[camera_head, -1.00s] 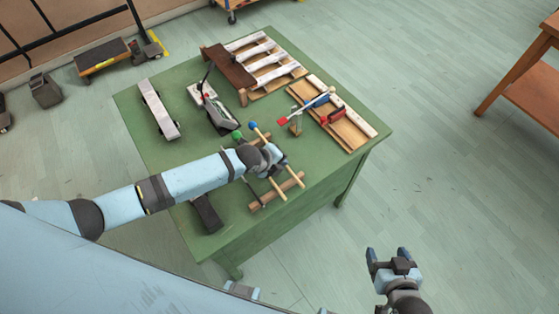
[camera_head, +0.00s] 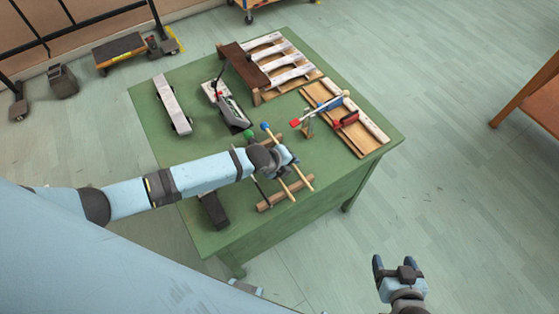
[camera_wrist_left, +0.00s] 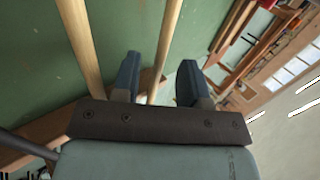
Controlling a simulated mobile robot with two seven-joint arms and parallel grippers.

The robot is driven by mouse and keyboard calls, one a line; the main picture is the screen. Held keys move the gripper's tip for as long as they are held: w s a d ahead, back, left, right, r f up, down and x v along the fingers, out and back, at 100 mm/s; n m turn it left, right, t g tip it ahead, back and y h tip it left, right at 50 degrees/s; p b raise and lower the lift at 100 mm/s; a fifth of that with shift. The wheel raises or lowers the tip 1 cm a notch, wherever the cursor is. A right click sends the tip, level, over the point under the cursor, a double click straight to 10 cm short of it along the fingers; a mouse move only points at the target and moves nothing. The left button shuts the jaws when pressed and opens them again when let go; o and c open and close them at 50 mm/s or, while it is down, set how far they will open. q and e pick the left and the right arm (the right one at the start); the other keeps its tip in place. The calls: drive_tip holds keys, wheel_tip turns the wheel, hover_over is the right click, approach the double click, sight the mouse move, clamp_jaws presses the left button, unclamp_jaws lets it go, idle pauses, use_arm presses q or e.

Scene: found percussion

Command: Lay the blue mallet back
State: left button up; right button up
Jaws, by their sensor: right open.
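The blue mallet (camera_head: 266,127) has a blue head and a pale wooden stick, and it lies on the green table (camera_head: 220,232). The green mallet (camera_head: 248,134) lies beside it, roughly parallel. Both sticks cross a wooden bar (camera_head: 303,182) near the table's front edge. My left gripper (camera_head: 290,163) is low over the sticks and hides part of them. In the left wrist view its fingers (camera_wrist_left: 158,84) are apart, with one stick (camera_wrist_left: 168,40) running between them and the other stick (camera_wrist_left: 82,45) to the left. My right gripper (camera_head: 395,264) is open and empty, off the table.
A dark block (camera_head: 212,210) lies left of the wooden bar. A long grey bar (camera_head: 172,103), a dark pedal-like device (camera_head: 230,108), a slatted wooden frame (camera_head: 290,73) and a wooden board with clamps (camera_head: 368,136) occupy the back and right.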

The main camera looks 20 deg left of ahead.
use_arm(q)
drive_tip(key=v, duration=1.3)
drive_tip(key=shift+b, duration=0.3)
drive_tip(key=s+d+n+t+h, duration=0.2)
drive_tip(key=s+d+n, duration=0.3)
drive_tip(key=n, duration=0.4)
drive_tip(key=s+a+f+n+t+y, duration=0.1)
drive_tip(key=s+a+n, duration=0.1)
drive_tip(key=s+n, duration=0.2)
drive_tip(key=s+a+f+n+t+y+p, duration=0.1)
drive_tip(key=s+a+f+n+y, duration=0.1)
drive_tip(key=s+n, duration=0.3)
drive_tip(key=a+n, duration=0.1)
drive_tip(key=n, duration=0.3)
drive_tip(key=shift+s+f+n+t+y+p, duration=0.2)
drive_tip(key=shift+f+n+t+y+p, duration=0.1)
drive_tip(key=shift+f, duration=0.05)
drive_tip(key=shift+a, duration=0.2)
